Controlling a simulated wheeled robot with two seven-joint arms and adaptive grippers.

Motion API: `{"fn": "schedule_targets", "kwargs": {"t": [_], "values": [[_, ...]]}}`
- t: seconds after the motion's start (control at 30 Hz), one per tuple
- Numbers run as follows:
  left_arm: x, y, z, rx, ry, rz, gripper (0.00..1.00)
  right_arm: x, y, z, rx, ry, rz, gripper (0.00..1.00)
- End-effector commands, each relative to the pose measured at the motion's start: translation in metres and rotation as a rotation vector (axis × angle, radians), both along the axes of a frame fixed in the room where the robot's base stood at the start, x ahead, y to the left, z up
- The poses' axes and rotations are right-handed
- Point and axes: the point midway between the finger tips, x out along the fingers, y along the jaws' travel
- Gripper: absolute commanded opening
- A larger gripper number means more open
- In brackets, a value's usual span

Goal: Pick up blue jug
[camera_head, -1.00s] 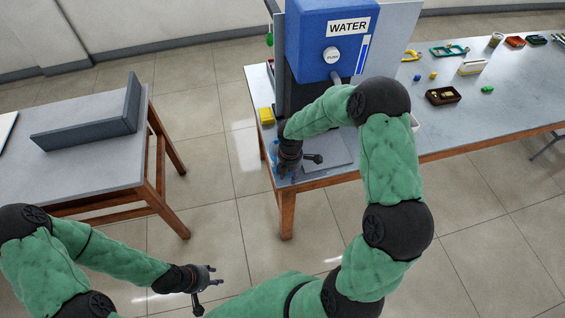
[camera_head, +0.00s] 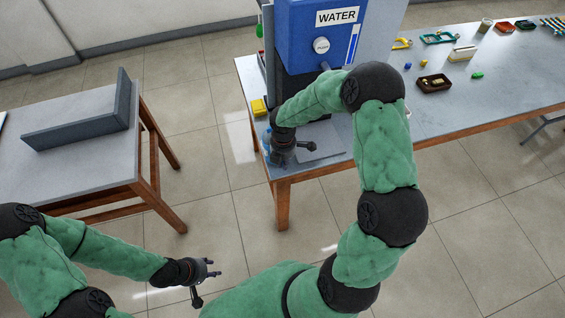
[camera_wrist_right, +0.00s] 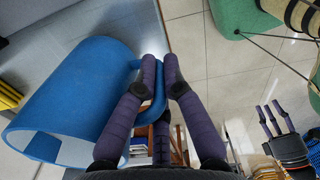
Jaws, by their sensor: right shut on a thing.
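The blue jug (camera_wrist_right: 70,95) fills the left of the right wrist view. Its body lies sideways in that picture and its handle (camera_wrist_right: 158,95) points toward my right gripper (camera_wrist_right: 161,65). My right gripper's purple fingers are closed around the handle. In the head view, only a small patch of the jug (camera_head: 267,139) shows beside my right gripper (camera_head: 277,160), at the table's near left corner; my wrist hides most of it. My left gripper (camera_head: 213,271) is low in the head view, away from the tables, with fingers apart and empty.
A blue water dispenser (camera_head: 310,45) stands on the table (camera_head: 455,120), just behind my right gripper. A yellow block (camera_head: 259,107) lies near the left edge. Several small items, including a brown tray (camera_head: 434,84), lie right. A second table (camera_head: 85,160) holds a grey angled panel (camera_head: 90,130).

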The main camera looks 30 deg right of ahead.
Motion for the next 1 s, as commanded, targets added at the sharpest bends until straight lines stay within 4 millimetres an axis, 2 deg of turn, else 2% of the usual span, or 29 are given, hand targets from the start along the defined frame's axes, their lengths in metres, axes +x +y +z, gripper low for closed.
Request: {"fn": "schedule_targets", "kwargs": {"t": [0.07,0.17,0.4,0.5,0.7,1.0], "values": [[0.000,0.000,0.008,0.000,0.000,0.000,0.40,0.002,-0.001,0.017,-0.001,-0.005,0.000,0.00],[0.000,0.000,0.013,0.000,0.000,0.000,0.40,-0.002,0.014,0.034,-0.001,-0.004,0.004,0.00],[0.000,0.000,0.026,0.000,0.000,0.000,0.40,-0.011,0.060,0.081,-0.001,-0.003,0.009,0.00],[0.000,0.000,0.030,0.000,0.000,0.000,0.40,-0.016,0.083,0.091,-0.001,-0.003,0.007,0.00],[0.000,0.000,0.034,0.000,0.000,0.000,0.40,-0.024,0.117,0.105,0.000,-0.002,0.004,0.00],[0.000,0.000,0.037,0.000,0.000,0.000,0.40,-0.028,0.136,0.113,-0.001,-0.001,0.001,0.00]]}}
